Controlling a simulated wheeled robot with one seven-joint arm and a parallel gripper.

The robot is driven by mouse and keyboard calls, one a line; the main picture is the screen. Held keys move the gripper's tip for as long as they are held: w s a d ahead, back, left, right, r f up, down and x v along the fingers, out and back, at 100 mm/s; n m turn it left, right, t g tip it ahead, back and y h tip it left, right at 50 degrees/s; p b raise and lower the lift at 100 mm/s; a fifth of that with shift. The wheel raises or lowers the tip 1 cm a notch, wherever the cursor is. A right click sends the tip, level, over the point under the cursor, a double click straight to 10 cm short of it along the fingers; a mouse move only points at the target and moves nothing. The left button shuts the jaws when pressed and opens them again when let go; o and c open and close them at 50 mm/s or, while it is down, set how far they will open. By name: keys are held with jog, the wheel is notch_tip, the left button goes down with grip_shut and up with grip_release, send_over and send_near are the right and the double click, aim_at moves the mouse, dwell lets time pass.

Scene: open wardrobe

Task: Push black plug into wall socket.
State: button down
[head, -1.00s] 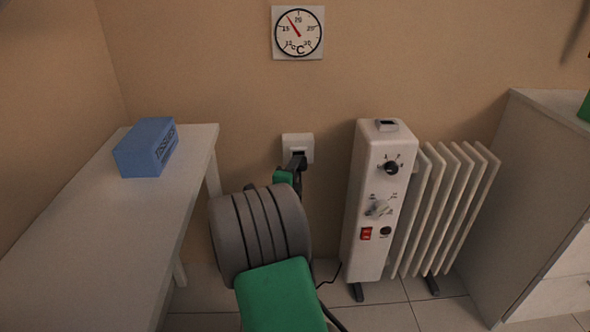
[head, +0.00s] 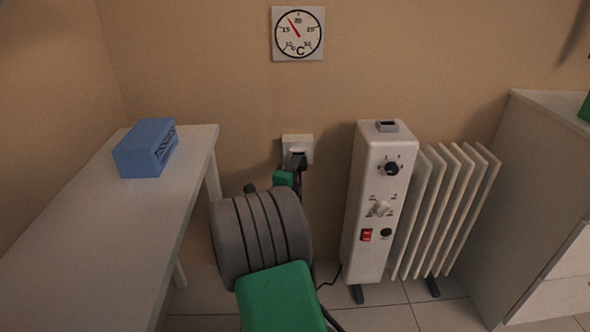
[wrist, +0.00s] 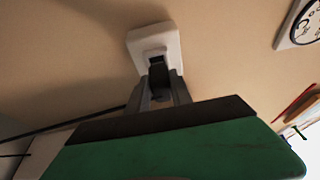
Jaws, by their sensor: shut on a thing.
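The white wall socket (head: 297,143) is on the beige wall, left of the heater. It also shows in the wrist view (wrist: 150,42). My gripper (wrist: 162,86) is shut on the black plug (wrist: 157,68), directly in front of the socket. The plug's front end is at the dark opening of the socket; I cannot tell how deep it sits. In the head view, my arm hides much of the gripper (head: 297,165), and the plug cannot be told apart from the fingers.
A white oil heater (head: 372,200) stands on the floor to the right, its dark cord near the floor. A white dresser (head: 540,190) is at right. A thermometer (head: 298,34) hangs above the socket.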

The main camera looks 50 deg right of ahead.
jog(key=shift+w+d, duration=0.7)
jog(key=shift+d, duration=0.1)
jog(key=c, duration=1.1)
grip_release()
jog(key=shift+o, duration=0.2)
jog(key=p+v, duration=0.1)
jog(key=v, duration=0.7)
jog(key=shift+d, duration=0.1)
